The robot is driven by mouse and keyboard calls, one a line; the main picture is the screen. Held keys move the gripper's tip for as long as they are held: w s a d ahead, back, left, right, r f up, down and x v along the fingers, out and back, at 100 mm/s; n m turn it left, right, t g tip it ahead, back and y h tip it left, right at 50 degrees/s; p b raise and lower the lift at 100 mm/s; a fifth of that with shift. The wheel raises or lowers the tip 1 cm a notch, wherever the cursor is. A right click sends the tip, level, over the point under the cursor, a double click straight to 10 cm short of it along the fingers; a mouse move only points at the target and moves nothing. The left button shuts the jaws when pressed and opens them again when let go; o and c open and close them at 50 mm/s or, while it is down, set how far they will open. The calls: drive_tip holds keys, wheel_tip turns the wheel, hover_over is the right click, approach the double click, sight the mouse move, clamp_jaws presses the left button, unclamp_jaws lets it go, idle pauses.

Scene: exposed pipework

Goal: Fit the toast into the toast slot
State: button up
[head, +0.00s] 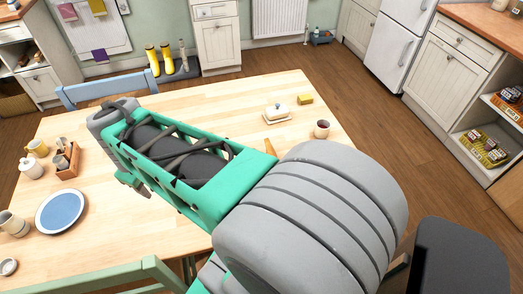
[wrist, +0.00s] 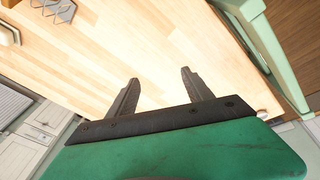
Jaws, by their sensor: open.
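My gripper (wrist: 158,75) is open and empty, its two dark fingers apart over the bare wooden table top. A grey wire rack (wrist: 56,8), seemingly the toast rack with its slots, is cut off by the top edge of the wrist view. In the head view my arm covers the middle of the table, and the rack and my gripper's fingers cannot be made out. A small orange-brown piece (head: 270,147), perhaps the toast, shows just past my arm; most of it is hidden. No toast is between my fingers.
The table (head: 305,135) holds a white covered dish (head: 277,113), a yellow block (head: 305,100), a dark-filled cup (head: 322,129), a blue plate (head: 61,211) and a wooden caddy (head: 68,161). Chairs (head: 105,88) stand at its edges. Floor is clear right of the table.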

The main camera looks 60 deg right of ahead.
sight(271, 154)
drive_tip(key=shift+o, duration=1.4)
drive_tip(key=s+d+f+n+g, duration=0.1)
drive_tip(key=d+f, duration=0.1)
drive_tip(key=d, duration=0.6)
drive_tip(key=s+d+f+n+g+h, duration=0.1)
drive_tip(key=d+f, duration=0.1)
drive_tip(key=d, duration=0.6)
drive_tip(key=shift+d+f+g+b, duration=0.15)
drive_tip(key=shift+d+g+b, duration=0.15)
drive_tip(key=shift+d, duration=0.1)
drive_tip(key=shift+o, duration=0.8)
drive_tip(key=s+d+f+n+g, duration=0.1)
drive_tip(key=s+d+f, duration=0.1)
drive_tip(key=d, duration=0.5)
drive_tip(key=shift+s+f+n, duration=0.3)
drive_tip(key=shift+s+n, duration=0.1)
drive_tip(key=shift+s, duration=0.35)
drive_tip(key=o, duration=0.4)
drive_tip(key=s+d+f+n+g, duration=0.2)
drive_tip(key=s+d+f, duration=0.2)
drive_tip(key=s+d, duration=0.4)
drive_tip(key=x, duration=0.7)
drive_tip(key=shift+s+d+f, duration=0.2)
drive_tip(key=shift+d, duration=0.15)
